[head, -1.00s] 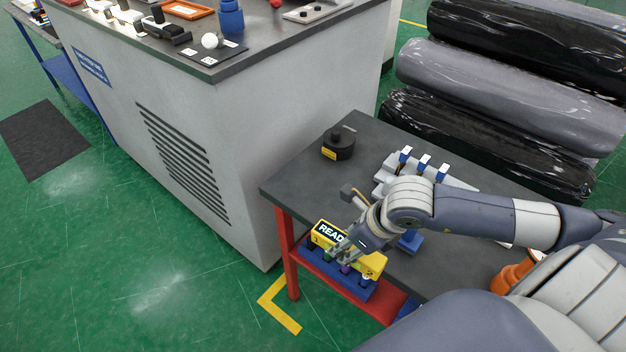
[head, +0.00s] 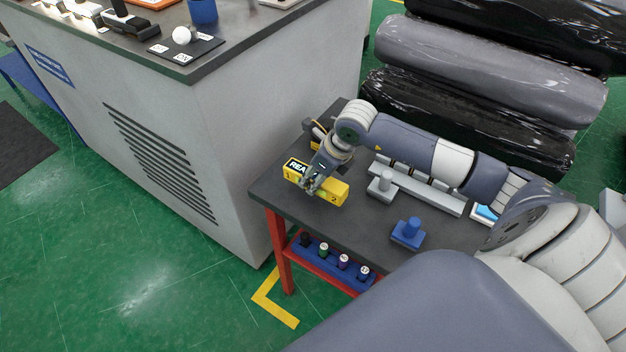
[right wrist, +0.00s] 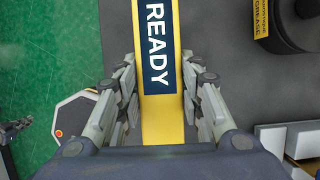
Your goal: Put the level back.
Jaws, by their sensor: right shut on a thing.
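The level is a yellow bar with a dark READY label, and it shows in the head view (head: 331,193). My right gripper (head: 310,184) is shut on it and holds it over the near-left part of the dark table top (head: 350,228). In the right wrist view the level (right wrist: 160,122) runs between the two fingers of the gripper (right wrist: 158,88). I cannot tell whether the level touches the table. My left gripper is outside the head view; a small jaw-like part (right wrist: 14,130) at the left of the right wrist view may be it.
A blue rack (head: 327,262) with several small items sits on the red lower shelf. On the table stand a blue peg block (head: 408,234), a grey peg block (head: 382,188), a long grey holder (head: 430,192) and a round black container (right wrist: 283,22). A grey cabinet (head: 225,150) stands left.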

